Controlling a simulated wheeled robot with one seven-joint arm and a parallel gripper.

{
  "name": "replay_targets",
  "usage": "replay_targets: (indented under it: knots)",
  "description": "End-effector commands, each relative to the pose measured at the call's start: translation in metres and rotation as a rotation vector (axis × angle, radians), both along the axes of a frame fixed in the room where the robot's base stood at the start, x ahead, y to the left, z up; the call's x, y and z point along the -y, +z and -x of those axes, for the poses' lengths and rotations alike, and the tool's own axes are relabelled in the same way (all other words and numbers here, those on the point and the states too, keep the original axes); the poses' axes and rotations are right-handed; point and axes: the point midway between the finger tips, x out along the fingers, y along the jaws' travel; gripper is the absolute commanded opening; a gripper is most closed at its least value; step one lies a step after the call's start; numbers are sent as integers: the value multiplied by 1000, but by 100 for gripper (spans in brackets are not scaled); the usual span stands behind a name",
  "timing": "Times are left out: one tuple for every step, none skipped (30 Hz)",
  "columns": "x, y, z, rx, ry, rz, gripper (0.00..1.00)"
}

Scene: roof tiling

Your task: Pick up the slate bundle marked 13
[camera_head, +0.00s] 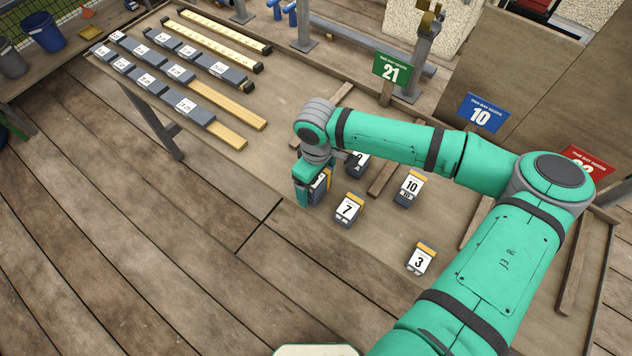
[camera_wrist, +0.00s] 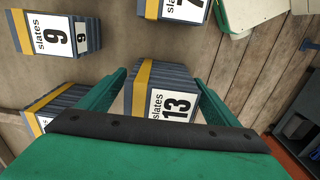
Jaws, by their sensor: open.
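The slate bundle marked 13 (camera_wrist: 172,102) shows in the wrist view, a dark stack with a yellow band and a white label. It stands between the two fingers of my gripper (camera_wrist: 170,98), which are open on either side of it. I cannot tell whether either finger touches it. In the head view my gripper (camera_head: 312,188) points down at the bench's near edge, and it hides most of that bundle.
Bundle 9 (camera_wrist: 60,34) and bundle 7 (camera_head: 348,209) stand close by. Bundle 10 (camera_head: 409,187) and bundle 3 (camera_head: 421,259) stand farther right. Wooden strips divide the bench. Number signs 21 (camera_head: 391,70) and 10 (camera_head: 482,114) stand behind. Rows of labelled slates (camera_head: 186,104) lie at the far left.

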Motion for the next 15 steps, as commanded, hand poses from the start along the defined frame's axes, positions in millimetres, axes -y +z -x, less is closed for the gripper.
replay_targets:
  knots:
    - [0,-1,0,0,0,0,84]
    - [0,-1,0,0,0,0,84]
    - [0,-1,0,0,0,0,84]
    - [0,-1,0,0,0,0,84]
    - [0,-1,0,0,0,0,84]
    - [0,-1,0,0,0,0,84]
    - [0,-1,0,0,0,0,80]
    - [0,-1,0,0,0,0,72]
    - [0,-1,0,0,0,0,63]
    - [0,-1,0,0,0,0,56]
    - [0,-1,0,0,0,0,48]
    - [0,-1,0,0,0,0,39]
    - [0,-1,0,0,0,0,32]
    - [0,-1,0,0,-1,0,25]
    - [0,0,0,1,0,0,21]
